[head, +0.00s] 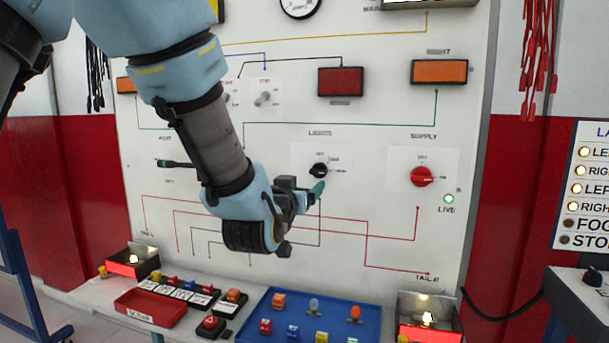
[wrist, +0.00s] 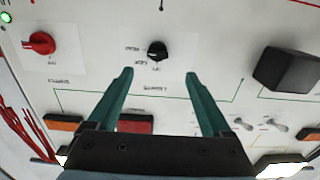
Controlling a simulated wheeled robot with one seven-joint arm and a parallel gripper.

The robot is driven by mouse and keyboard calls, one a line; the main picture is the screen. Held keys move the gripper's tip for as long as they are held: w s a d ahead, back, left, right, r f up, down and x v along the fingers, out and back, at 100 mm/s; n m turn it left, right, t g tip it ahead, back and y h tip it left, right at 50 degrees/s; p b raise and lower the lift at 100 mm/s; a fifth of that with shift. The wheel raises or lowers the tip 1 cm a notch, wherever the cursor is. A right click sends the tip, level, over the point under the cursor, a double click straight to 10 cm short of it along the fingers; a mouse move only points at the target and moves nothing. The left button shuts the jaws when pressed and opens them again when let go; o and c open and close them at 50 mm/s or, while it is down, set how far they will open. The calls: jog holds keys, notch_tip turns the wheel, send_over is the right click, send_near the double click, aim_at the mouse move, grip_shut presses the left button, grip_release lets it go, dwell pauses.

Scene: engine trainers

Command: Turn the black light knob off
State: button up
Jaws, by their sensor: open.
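The black light knob (head: 319,170) sits on the white upright panel under the word LIGHTS. Its handle appears turned sideways rather than up to the top label, but the mark is too small to be sure. In the wrist view, which is upside down, the knob (wrist: 157,51) shows just beyond and between the fingertips. My gripper (head: 318,188) is at the panel, just below the knob in the head view. Its two teal fingers (wrist: 159,76) are open, empty and apart from the knob.
A red supply knob (head: 422,176) is to the right, beside a lit green LIVE lamp (head: 448,198). Lit lamps stand in the left box (head: 110,267) and right box (head: 413,333). A blue tray (head: 262,309) lies on the ledge below. A stalk switch (head: 172,163) is left.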

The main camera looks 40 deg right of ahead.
aim_at(317, 173)
jog(key=p+x, duration=0.2)
jog(key=x, duration=0.3)
jog(key=p+x, duration=0.1)
jog(key=x, duration=0.4)
jog(key=shift+d+r+p, duration=0.25)
jog(key=shift+d+p, duration=0.15)
jog(key=shift+d, duration=0.05)
jog(key=shift+c, duration=0.2)
grip_shut()
